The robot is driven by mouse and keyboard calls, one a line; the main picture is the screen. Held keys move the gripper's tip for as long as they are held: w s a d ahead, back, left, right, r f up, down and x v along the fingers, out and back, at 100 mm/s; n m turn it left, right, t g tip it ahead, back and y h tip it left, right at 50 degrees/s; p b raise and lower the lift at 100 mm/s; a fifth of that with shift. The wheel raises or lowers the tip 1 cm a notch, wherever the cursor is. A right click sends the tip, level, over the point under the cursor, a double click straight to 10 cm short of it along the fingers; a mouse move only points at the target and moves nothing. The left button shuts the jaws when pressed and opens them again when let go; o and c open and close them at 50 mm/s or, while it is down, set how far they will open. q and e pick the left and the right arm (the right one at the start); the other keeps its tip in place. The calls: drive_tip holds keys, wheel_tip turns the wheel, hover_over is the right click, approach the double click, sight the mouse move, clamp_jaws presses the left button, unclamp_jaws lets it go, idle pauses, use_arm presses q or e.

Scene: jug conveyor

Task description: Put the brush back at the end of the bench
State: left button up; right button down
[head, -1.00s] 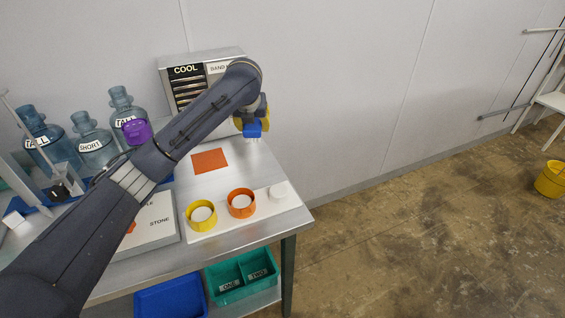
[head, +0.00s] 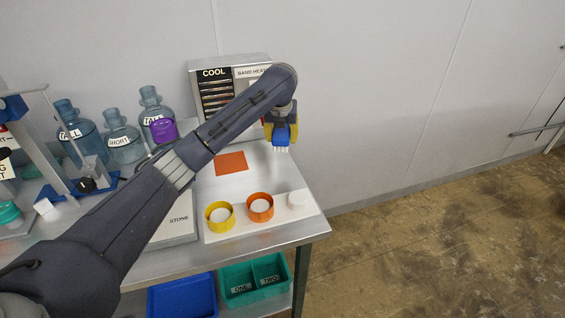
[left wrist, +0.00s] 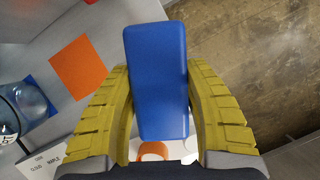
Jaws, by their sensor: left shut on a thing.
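The brush has a blue body and pale bristles (head: 281,138), pointing down in the head view. My left gripper (head: 280,122), with yellow fingers, is shut on it and holds it near the bench's right end, behind the rings. The left wrist view shows the blue brush body (left wrist: 157,80) between both yellow fingers. The metal bench (head: 290,236) ends at the right. I cannot tell the exact gap between the bristles and the bench top. My right gripper is not in view.
An orange square (head: 231,163) lies left of the brush. A yellow ring (head: 220,216), an orange ring (head: 260,207) and a white cap (head: 297,198) sit on a white board in front. The heater box (head: 228,66) and bottles (head: 123,140) stand behind. The floor is right of the bench.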

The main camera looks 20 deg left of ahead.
sight(280, 138)
use_arm(q)
drive_tip(key=shift+f, duration=5.6)
drive_tip(key=shift+f, duration=0.15)
drive_tip(key=o, duration=1.2)
drive_tip(key=shift+o, duration=0.2)
drive_tip(key=v, duration=1.2)
